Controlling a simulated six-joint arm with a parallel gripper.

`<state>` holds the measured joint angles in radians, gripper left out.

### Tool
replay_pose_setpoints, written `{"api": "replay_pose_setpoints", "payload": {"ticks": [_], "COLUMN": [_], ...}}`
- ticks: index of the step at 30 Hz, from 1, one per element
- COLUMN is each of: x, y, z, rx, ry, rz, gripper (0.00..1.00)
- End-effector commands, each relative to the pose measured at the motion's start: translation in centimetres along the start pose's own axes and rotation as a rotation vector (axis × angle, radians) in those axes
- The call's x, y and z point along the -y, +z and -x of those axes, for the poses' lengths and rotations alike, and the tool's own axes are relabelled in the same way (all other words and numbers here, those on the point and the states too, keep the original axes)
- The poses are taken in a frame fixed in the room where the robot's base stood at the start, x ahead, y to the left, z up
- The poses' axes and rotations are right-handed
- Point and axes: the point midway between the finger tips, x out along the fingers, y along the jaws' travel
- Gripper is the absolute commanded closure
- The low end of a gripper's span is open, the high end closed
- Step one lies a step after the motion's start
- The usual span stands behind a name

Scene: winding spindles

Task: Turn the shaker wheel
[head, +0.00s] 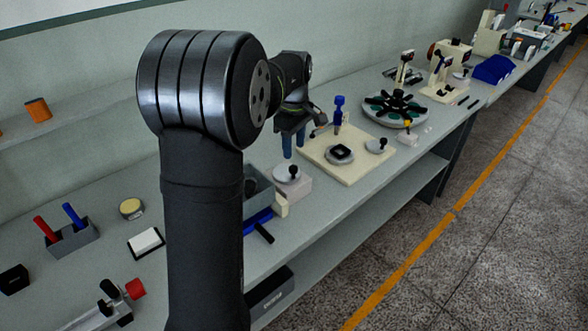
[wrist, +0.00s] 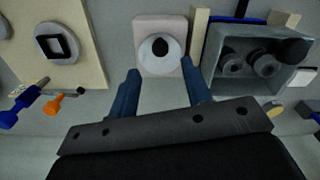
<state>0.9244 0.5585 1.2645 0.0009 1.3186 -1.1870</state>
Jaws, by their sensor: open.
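A round pale wheel with a black knob (head: 288,174) tops a light block (head: 296,191) beside a grey tray; I take it for the shaker wheel. It also shows in the wrist view as a white disc under a dark knob (wrist: 160,47), on its block (wrist: 145,24). My gripper (head: 293,146) has two blue fingers and points down just behind the wheel in the head view. In the wrist view my gripper (wrist: 161,72) is open, its fingertips apart at the near edge of the block, with nothing between them. Whether a finger touches the block is unclear.
A cream board (head: 362,166) with a square-holed disc (head: 340,153) and another knobbed wheel (head: 376,146) lies on the other side. Blue and orange tools stand near that board.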

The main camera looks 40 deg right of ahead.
Motion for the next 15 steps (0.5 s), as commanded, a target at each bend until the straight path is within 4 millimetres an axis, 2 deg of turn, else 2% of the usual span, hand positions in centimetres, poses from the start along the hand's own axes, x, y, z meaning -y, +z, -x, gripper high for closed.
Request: {"api": "replay_pose_setpoints", "payload": {"ticks": [1, 6, 12, 15], "x": [0.1, 0.1, 0.0, 0.0], "y": [0.0, 0.0, 0.0, 0.0], "z": [-1.3, -4.9, -7.8, -8.6], "rx": [0.002, 0.002, 0.001, 0.001], "ry": [-0.005, -0.003, -0.001, -0.001], "rz": [0.0, 0.0, 0.0, 0.0], "gripper": [0.55, 0.55, 0.55, 0.55]}}
